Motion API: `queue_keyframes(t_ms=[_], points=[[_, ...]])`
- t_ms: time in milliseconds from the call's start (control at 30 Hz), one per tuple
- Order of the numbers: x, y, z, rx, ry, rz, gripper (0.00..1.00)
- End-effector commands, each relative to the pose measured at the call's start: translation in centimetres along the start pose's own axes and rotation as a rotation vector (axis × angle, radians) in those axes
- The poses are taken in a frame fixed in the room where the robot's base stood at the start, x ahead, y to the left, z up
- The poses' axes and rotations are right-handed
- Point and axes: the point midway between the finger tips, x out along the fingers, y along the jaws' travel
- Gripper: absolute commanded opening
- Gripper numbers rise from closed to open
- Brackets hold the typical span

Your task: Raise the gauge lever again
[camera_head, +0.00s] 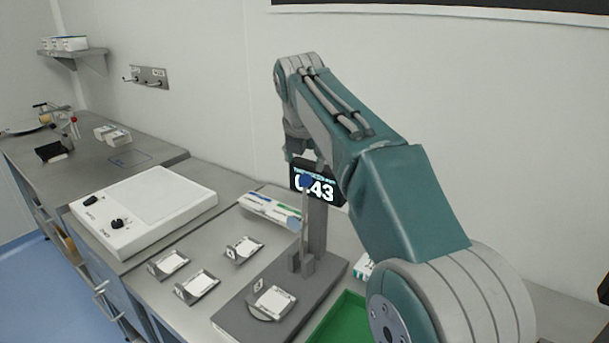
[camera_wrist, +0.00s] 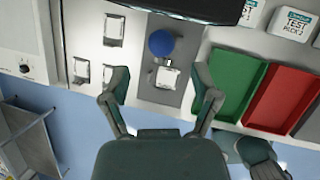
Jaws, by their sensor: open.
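The gauge (camera_head: 317,225) stands on a grey base at the front middle, with a dark display reading about 0.43, partly covered by my arm. Its lever is a thin upright rod (camera_head: 304,215) topped by a blue knob (camera_head: 306,181), which also shows in the wrist view (camera_wrist: 161,43). A white sample in a small metal holder (camera_head: 272,302) sits at the front of the base. In the wrist view my gripper (camera_wrist: 158,78) is open and empty; the knob appears just beyond the gap between its fingertips, apparently untouched. In the head view the fingers are mostly hidden near the display.
Several small sample holders (camera_head: 197,285) lie left of the gauge, beside a flat white instrument (camera_head: 145,210). A green tray (camera_wrist: 234,80) and a red tray (camera_wrist: 281,95) lie to the right. A wall stands close behind the gauge.

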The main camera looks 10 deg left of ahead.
Motion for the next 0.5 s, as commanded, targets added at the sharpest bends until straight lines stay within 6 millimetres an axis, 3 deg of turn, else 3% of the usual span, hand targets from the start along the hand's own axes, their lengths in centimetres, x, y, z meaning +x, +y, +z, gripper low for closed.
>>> queue_keyframes(t_ms=[200, 500], points=[[-3.8, 0.1, 0.1, 0.0, -0.003, 0.002, 0.78], [-5.0, 0.1, 0.0, 0.0, 0.0, -0.001, 0.78]])
